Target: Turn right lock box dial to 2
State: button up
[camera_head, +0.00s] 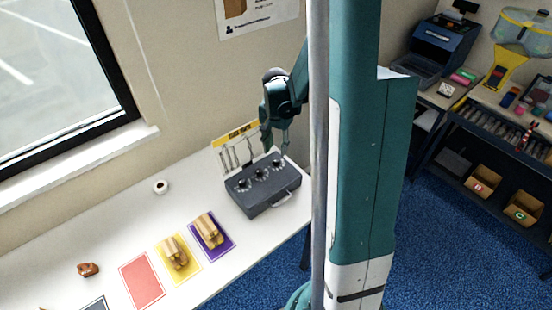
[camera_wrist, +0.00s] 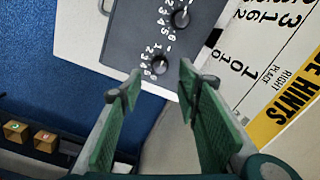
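The dark grey lock box (camera_head: 268,197) stands on the white table, with three dials in a row on its top. The right dial (camera_head: 279,163) shows in the wrist view as a dark knob (camera_wrist: 159,66) with white numbers beside it. Its pointer is too small to read. The middle dial (camera_head: 262,174) shows above it in the wrist view (camera_wrist: 181,18). The left dial (camera_head: 243,184) is at the far end. My gripper (camera_wrist: 158,82) is open and empty. Its fingers appear on either side of the right dial in the wrist view, apparently apart from it.
A hint sheet with a yellow header (camera_head: 242,132) stands behind the box, close to my gripper. The box has a handle (camera_head: 283,198) at its front. Coloured mats with wooden pieces, a purple one (camera_head: 227,247) nearest, lie to the left. A white roll (camera_head: 161,187) sits behind them.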

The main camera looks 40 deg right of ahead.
aim_at(276, 160)
jog(key=shift+f, duration=3.25)
jog(key=c, duration=0.9)
